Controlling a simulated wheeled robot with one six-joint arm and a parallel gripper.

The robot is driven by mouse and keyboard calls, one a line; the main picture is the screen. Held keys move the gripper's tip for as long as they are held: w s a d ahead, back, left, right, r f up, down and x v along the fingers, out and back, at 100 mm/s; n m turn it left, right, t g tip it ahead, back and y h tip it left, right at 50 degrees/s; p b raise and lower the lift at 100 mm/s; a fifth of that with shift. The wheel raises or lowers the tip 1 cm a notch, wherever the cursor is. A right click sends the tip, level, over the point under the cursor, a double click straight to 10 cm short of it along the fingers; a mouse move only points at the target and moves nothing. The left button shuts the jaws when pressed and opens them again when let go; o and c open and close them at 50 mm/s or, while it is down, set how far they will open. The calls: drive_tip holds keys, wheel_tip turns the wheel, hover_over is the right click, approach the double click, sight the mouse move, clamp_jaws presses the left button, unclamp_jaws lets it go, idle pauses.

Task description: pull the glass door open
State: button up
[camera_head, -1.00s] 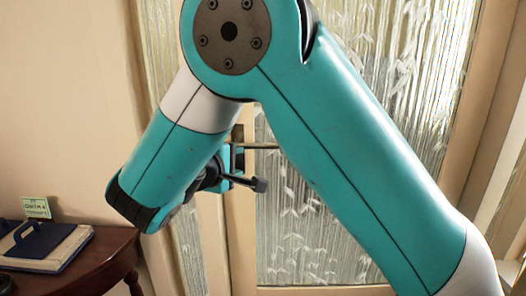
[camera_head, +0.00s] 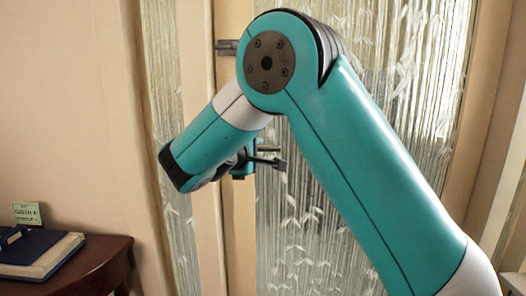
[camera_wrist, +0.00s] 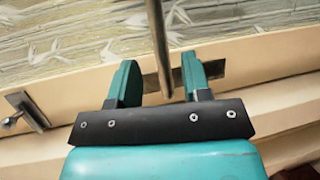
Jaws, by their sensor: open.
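The glass door (camera_head: 310,215) fills the middle and right of the head view, its panes etched with leaf and bird shapes in pale wood. A thin metal handle bar (camera_head: 269,149) shows just right of my gripper (camera_head: 243,168). In the wrist view the handle bar (camera_wrist: 159,45) runs down from the top edge and ends between the two teal fingers of my gripper (camera_wrist: 163,85). The fingers are open, with visible gaps on both sides of the bar. My arm hides part of the door, and much of the gripper is hidden in the head view.
A dark wooden side table (camera_head: 85,266) stands at the lower left with a blue book (camera_head: 38,247) and a small green card (camera_head: 27,213). A metal fitting (camera_head: 228,47) sits high on the frame. Another metal fitting (camera_wrist: 25,110) shows in the wrist view.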

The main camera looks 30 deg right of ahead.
sight(262, 149)
drive_tip(key=x, duration=0.5)
drive_tip(key=shift+w+d, duration=0.2)
drive_tip(key=shift+d, duration=0.15)
drive_tip(key=shift+f, duration=0.1)
clamp_jaws()
